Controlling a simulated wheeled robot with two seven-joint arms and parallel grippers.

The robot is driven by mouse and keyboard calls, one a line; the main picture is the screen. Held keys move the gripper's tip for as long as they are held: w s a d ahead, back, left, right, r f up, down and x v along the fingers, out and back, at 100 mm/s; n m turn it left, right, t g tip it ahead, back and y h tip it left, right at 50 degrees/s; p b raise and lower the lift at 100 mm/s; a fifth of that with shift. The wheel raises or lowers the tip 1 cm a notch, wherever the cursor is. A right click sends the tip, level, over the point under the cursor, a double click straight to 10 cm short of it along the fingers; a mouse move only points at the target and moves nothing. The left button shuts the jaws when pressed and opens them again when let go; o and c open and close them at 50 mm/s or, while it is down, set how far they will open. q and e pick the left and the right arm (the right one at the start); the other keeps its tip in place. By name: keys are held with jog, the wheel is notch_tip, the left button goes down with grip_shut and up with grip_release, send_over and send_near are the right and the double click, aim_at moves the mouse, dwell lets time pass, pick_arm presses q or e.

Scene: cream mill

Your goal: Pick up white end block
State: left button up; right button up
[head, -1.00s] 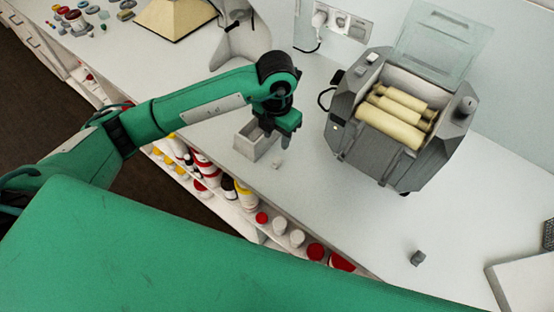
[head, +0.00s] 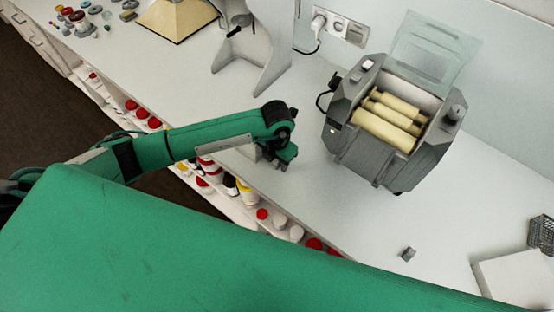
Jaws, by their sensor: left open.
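My left gripper (head: 283,163) is low over the bench, left of the mill, pointing down. It is open. The small white end block cannot be made out now; the gripper and forearm cover the spot where a small pale block showed earlier. Whether the block lies between the fingers cannot be told. My right gripper is not in view.
The grey mill (head: 385,125) with cream rollers stands right of my gripper. A small grey block (head: 408,254) lies nearer the front edge. Jars fill the shelf below. The bench between is clear.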

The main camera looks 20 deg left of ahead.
pick_arm(q)
jog(key=shift+c, duration=0.4)
grip_shut()
